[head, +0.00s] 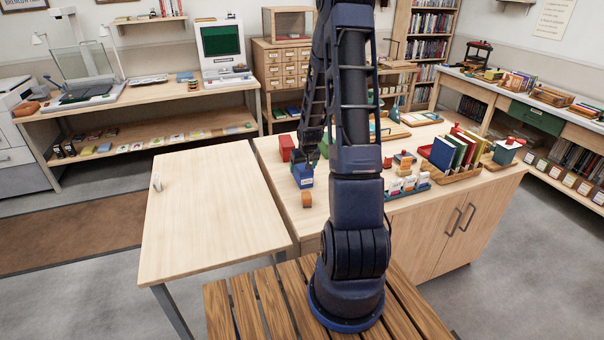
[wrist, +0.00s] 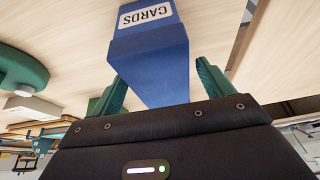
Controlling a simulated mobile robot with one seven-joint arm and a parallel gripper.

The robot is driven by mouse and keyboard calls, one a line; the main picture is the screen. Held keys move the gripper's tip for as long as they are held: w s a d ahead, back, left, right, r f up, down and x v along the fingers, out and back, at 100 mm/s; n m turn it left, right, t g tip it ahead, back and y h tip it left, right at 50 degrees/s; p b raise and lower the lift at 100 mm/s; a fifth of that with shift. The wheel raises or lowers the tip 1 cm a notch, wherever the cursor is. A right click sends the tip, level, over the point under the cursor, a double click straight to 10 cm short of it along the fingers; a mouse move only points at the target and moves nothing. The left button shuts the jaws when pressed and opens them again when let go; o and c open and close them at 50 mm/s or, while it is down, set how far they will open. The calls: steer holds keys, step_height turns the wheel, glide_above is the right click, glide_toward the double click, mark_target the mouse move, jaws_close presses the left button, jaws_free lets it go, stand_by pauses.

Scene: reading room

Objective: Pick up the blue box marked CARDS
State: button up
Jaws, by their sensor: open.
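The blue box (head: 303,178) stands near the left edge of the cabinet-top table, below my gripper (head: 311,157) in the head view. In the wrist view the blue box (wrist: 152,62) carries a white label reading CARDS. My gripper (wrist: 160,80) is open, with one green finger on each side of the box. My gripper covers part of the box's top in the head view.
A tray of upright books (head: 452,172) is to the right. The pale table (head: 205,215) at left is mostly clear, with a small white item (head: 156,182).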

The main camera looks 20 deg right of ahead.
steer(key=shift+x, duration=1.8)
steer(key=shift+c, duration=0.4)
steer(key=c, duration=1.2)
